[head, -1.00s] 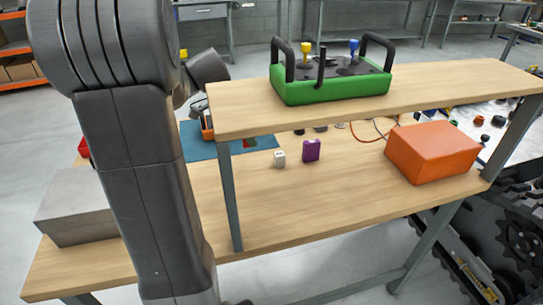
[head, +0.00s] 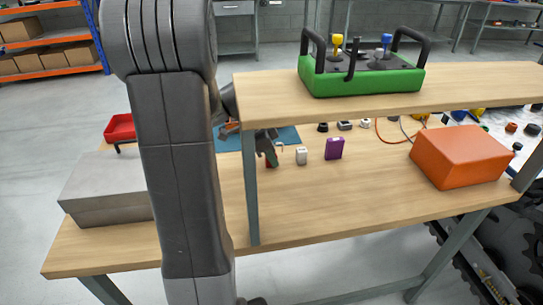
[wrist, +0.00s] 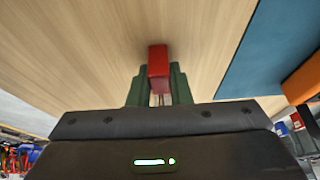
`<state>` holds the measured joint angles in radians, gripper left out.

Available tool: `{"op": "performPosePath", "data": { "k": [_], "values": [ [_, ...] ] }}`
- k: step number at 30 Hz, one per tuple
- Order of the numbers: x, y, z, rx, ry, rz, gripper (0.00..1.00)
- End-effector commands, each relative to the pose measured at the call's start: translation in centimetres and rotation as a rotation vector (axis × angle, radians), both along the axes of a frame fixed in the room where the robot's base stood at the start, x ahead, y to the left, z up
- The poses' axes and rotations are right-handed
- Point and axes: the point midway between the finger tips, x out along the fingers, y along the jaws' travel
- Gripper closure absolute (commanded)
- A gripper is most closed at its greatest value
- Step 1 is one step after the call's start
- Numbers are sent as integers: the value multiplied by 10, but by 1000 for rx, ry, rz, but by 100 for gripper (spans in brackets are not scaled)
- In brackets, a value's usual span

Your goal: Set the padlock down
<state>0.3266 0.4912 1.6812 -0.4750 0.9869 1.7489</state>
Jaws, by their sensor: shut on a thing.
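The red padlock (wrist: 158,62) is between the two dark green fingers of my gripper (wrist: 159,72) in the wrist view. My gripper is shut on it. Bare wood lies beyond the padlock. In the head view my gripper (head: 265,148) points down behind the shelf's front leg, with a bit of the red padlock (head: 270,162) showing at its tips. The padlock is at or just above the workbench top (head: 310,205); I cannot tell if it touches. My arm hides part of the bench.
A white block (head: 301,156) and a purple box (head: 334,148) stand right of the gripper. A blue mat (head: 285,137) lies behind. A raised shelf (head: 270,98) and its leg (head: 251,200) are close. An orange box (head: 460,157) sits right, a grey box (head: 105,192) left.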

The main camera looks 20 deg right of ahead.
Motion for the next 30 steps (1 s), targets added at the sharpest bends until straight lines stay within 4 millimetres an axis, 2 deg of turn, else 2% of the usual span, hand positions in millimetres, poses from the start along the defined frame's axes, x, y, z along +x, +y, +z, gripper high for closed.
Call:
{"op": "performPosePath", "data": {
  "k": [1,4,16,20,30],
  "values": [
    [0,0,-2,0,0,0,80],
    [0,0,-1,0,0,0,61],
    [0,0,4,0,0,0,61],
    [3,8,24,-1,-4,2,61],
    [9,36,91,0,-4,2,61]
  ]
}}
